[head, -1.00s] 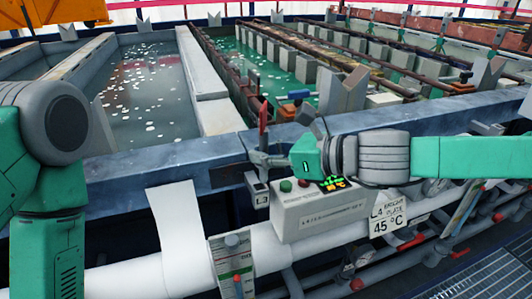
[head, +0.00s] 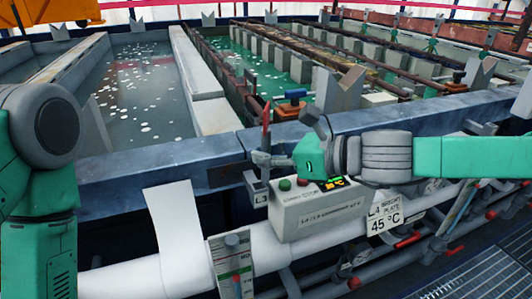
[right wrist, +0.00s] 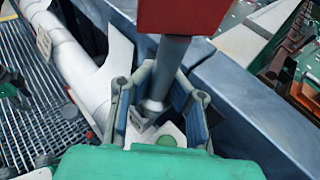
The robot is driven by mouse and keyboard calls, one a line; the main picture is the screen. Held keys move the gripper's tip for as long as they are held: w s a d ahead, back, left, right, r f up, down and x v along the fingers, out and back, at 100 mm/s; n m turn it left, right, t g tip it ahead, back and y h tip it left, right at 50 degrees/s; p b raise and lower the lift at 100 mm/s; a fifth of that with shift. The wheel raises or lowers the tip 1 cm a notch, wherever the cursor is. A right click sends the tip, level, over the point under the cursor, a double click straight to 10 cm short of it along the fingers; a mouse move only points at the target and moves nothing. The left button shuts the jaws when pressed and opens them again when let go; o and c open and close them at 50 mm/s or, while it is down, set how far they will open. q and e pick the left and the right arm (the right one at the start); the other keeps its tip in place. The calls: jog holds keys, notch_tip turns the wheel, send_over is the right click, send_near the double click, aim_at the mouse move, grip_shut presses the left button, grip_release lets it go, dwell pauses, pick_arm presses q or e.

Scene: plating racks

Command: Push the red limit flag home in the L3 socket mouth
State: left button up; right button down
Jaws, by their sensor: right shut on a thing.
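The red limit flag (head: 266,114) stands nearly upright at the tank's front rim in the head view. In the right wrist view its red plate (right wrist: 183,14) and grey stem (right wrist: 167,68) lean a little. My right gripper (head: 262,160) is shut on the stem, with a finger on each side (right wrist: 158,100). The L3 socket (head: 257,190) is a small grey bracket on the tank front, just below the fingers. The fingers hide the stem's lower end in the head view, so I cannot tell how deep it sits. My left gripper is out of view.
A grey control box (head: 318,210) with red and green buttons stands just below my right wrist. A white pipe (head: 180,266) and a 45 °C sign (head: 385,215) are near it. The blue tank rim (head: 150,168) runs behind the gripper.

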jog(key=shift+d+f, duration=0.3)
jog(key=shift+d, duration=0.05)
jog(key=shift+f+b, duration=0.75)
jog(key=shift+b, duration=0.05)
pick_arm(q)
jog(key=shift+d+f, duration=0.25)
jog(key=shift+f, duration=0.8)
pick_arm(e)
jog(key=shift+f, duration=0.2)
jog(key=shift+d+f+b, duration=0.2)
jog(key=shift+f+b, duration=0.05)
jog(key=shift+b, duration=0.15)
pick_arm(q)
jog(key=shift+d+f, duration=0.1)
pick_arm(e)
jog(key=shift+r, duration=0.1)
jog(key=shift+w+r+p, duration=0.1)
jog(key=shift+r+p, duration=0.45)
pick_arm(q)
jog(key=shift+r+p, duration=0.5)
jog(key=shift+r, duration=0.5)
pick_arm(e)
jog(key=shift+d+r, duration=0.1)
jog(key=shift+r, duration=0.6)
